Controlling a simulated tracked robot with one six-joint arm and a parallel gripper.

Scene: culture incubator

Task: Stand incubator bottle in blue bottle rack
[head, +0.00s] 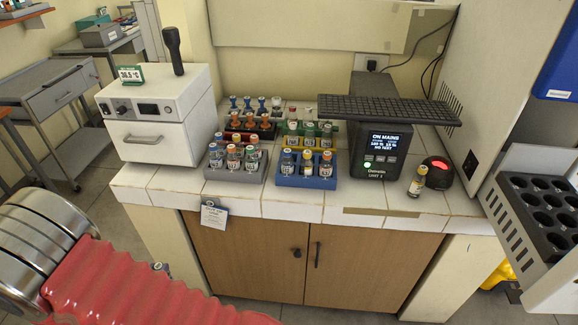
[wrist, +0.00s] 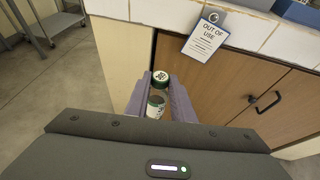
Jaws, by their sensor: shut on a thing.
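In the wrist view my gripper (wrist: 160,92) is shut on a small bottle (wrist: 157,103) with a dark green cap and a white label. It holds the bottle in front of the cupboard, below the worktop edge. In the head view only the bottle's cap end (head: 161,267) seems to show, past my red sleeve; the jaws are hidden there. The blue bottle rack (head: 305,183) stands at the front middle of the worktop. Several bottles with blue, orange and other caps stand in it; I cannot tell which of its places are empty.
A grey rack (head: 234,176) of bottles stands left of the blue one. A lone bottle (head: 417,182) stands near a red-lit puck (head: 438,172).

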